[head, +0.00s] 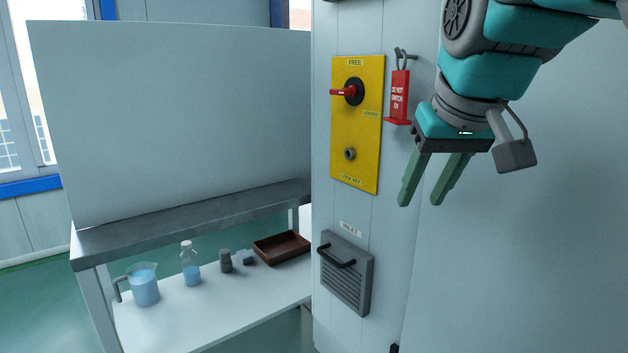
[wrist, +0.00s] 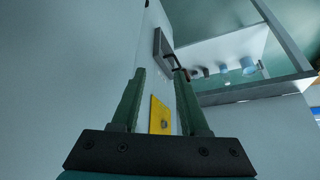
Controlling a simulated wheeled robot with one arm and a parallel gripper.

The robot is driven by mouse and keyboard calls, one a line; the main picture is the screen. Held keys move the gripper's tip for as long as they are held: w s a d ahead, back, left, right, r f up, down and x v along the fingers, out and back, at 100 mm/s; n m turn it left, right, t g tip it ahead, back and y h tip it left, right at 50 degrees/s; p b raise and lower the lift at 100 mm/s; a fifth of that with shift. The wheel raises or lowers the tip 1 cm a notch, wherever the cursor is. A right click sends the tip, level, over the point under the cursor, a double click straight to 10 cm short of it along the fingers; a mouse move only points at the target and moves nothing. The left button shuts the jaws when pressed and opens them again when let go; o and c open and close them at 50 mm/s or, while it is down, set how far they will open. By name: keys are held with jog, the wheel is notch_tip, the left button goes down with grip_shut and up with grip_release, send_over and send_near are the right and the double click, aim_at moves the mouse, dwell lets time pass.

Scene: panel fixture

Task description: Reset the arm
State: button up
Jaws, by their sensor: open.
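My gripper (head: 420,203) is open and empty in front of the pale cabinet, pointing down and to the left. Its two green fingers stand apart in the wrist view (wrist: 160,72), with nothing between the tips. A grey padlock-shaped thing (head: 516,155) shows just right of the gripper; I cannot tell whether it touches my wrist or hangs behind it. Left of the gripper is the yellow panel (head: 367,122), with a red switch handle (head: 343,92) pointing left and a round lock (head: 350,154) below. The panel also shows in the wrist view (wrist: 155,112), partly hidden by a finger.
A red tag (head: 399,95) hangs from a hook between panel and arm. A grey vent with a black handle (head: 338,262) is below. At left, a bench (head: 190,218) has a shelf with a jug (head: 145,287), bottle (head: 190,268), small items and a brown tray (head: 282,248).

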jog(key=s+f+g, duration=0.2)
jog(key=s+f, duration=0.5)
jog(key=f, duration=0.4)
jog(key=s+f+g, duration=0.3)
jog(key=s+f, duration=0.4)
jog(key=f, duration=0.5)
jog(key=s+f+m+g, duration=0.1)
jog(key=s+f+g, duration=0.1)
jog(key=s+f, duration=0.5)
notch_tip(320, 180, down, 6)
jog(key=shift+r+h, duration=0.25)
jog(key=shift+h, duration=0.05)
jog(key=shift+s+d, duration=0.1)
